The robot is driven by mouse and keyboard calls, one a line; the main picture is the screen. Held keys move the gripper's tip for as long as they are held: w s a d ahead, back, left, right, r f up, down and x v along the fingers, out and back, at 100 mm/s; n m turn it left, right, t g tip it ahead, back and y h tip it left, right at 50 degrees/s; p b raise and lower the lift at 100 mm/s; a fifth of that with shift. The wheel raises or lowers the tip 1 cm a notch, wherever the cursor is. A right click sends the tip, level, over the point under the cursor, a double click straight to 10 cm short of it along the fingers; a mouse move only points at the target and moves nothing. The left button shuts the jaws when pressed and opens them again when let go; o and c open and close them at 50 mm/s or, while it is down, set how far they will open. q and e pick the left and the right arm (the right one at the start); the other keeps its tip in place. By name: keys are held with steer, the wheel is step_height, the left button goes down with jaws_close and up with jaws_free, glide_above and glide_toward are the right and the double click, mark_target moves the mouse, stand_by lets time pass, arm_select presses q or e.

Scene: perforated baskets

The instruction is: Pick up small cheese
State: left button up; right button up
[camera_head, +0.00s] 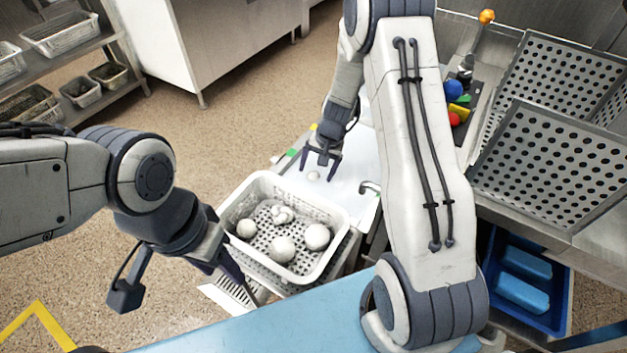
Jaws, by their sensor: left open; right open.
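A small whitish ball (314,175), which looks like the small cheese, lies on the white surface beyond the basket. My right gripper (320,172) points down over it with its fingers open. The ball shows between the fingertips, and I cannot tell whether they touch it. My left gripper (188,292) is open and empty at the basket's near left side.
Perforated metal baskets (548,160) stand at the right, above a blue bin (530,285). Red, yellow and blue items (456,100) lie beside them. A blue surface (270,325) is in front. Shelves with wire baskets (65,38) stand back left; floor is open between.

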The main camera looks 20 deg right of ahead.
steer(key=x, duration=0.2)
steer(key=shift+a+f, duration=0.1)
steer(key=shift+f, duration=0.2)
jaws_close()
